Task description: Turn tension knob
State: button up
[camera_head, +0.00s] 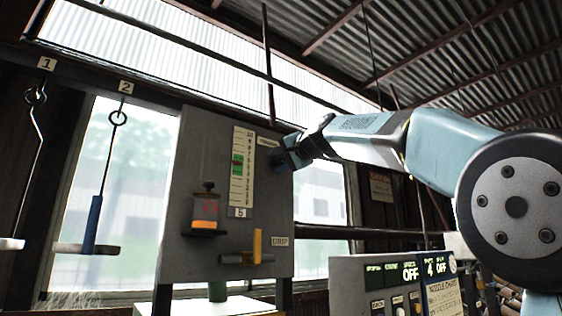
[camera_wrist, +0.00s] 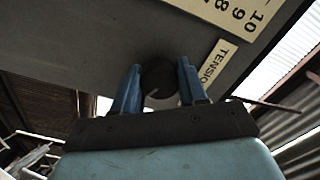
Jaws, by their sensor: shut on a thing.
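The tension knob (camera_wrist: 158,78) is a dark round knob on the grey panel, seen in the wrist view beside the label "TENSION" (camera_wrist: 214,66). My gripper (camera_wrist: 158,88) has its two blue fingers on either side of the knob and is shut on it. In the head view my gripper (camera_head: 290,155) reaches the upper right of the grey panel (camera_head: 210,150) and hides the knob. A vertical scale (camera_head: 242,168) with a green band sits on the panel to the left of my gripper.
Below the scale, a small container (camera_head: 205,210) sits on a ledge, and a yellow lever (camera_head: 257,246) stands near a "DRIP" label. A control box (camera_head: 395,285) with green displays stands at the lower right. Hooks marked 1 and 2 (camera_head: 117,117) hang at the left.

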jog(key=shift+w+d+f, duration=0.15)
dwell(0.3)
jog(key=o, duration=0.8)
jog(key=shift+o, duration=1.3)
jog(key=v, duration=1.3)
jog(key=shift+s+d, duration=0.25)
jog(key=shift+s, duration=0.1)
